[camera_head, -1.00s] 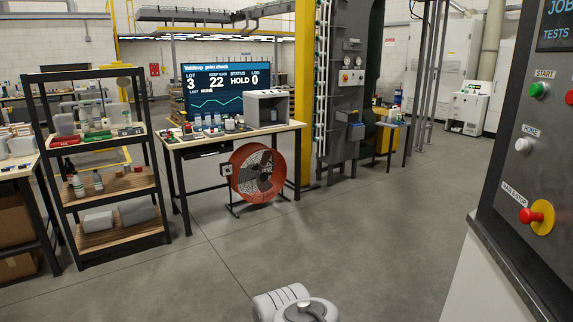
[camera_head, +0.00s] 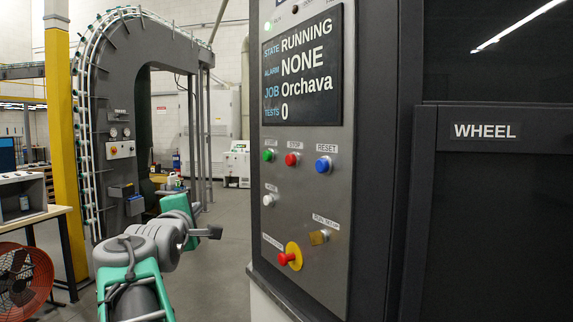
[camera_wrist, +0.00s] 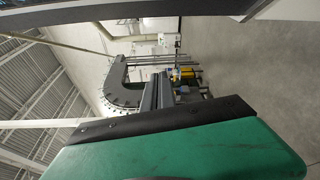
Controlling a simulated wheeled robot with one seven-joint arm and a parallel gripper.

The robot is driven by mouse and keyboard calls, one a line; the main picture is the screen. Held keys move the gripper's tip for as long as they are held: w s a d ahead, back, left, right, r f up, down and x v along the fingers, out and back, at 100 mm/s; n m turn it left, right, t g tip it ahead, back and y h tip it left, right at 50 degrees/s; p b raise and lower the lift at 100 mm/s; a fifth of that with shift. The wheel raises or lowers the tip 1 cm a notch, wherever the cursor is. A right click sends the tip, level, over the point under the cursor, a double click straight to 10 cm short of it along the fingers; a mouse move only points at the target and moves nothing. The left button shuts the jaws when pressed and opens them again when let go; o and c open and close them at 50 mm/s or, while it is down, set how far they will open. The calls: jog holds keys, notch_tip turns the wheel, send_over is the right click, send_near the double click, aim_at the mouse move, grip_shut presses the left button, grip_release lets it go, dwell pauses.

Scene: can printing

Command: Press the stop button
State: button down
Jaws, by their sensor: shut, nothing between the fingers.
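The stop button (camera_head: 292,159) is a small red button under a "STOP" label on the grey control panel (camera_head: 340,180) in the head view. It sits between the green start button (camera_head: 268,155) and the blue reset button (camera_head: 323,164). My gripper (camera_head: 213,232) is shut and empty, left of the panel and lower in the picture than the stop button, touching nothing that I can see. The wrist view shows green and dark gripper parts close up, but neither the button nor the panel.
A red mushroom button on a yellow disc (camera_head: 293,256) is lower on the panel. The panel's screen (camera_head: 301,72) reads "RUNNING", alarm "NONE". A dark cabinet door labelled "WHEEL" (camera_head: 490,220) is at right. A grey arched machine (camera_head: 115,75) and red fan (camera_head: 22,283) stand at left.

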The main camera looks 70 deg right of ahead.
aim_at(287, 159)
jog(key=s+d+r+n+g+h, duration=0.1)
jog(key=s+d+r+g+h, duration=0.3)
jog(key=s+r, duration=0.5)
jog(key=d+r, duration=0.1)
jog(key=d, duration=0.1)
jog(key=shift+s+d+r+g+h, duration=0.15)
jog(key=shift+s+d+g+h, duration=0.15)
jog(key=shift+s, duration=0.05)
jog(key=s+d+p, duration=0.2)
jog(key=s+d, duration=0.3)
jog(key=d, duration=0.2)
jog(key=shift+s+d, duration=0.1)
dwell(1.2)
jog(key=shift+s+d, duration=0.25)
jog(key=shift+d, duration=0.1)
jog(key=shift+s+d, duration=0.55)
jog(key=shift+d, duration=0.15)
dwell(1.2)
jog(key=shift+w+a+b, duration=0.4)
jog(key=shift+w+a, duration=0.4)
jog(key=shift+a, duration=0.25)
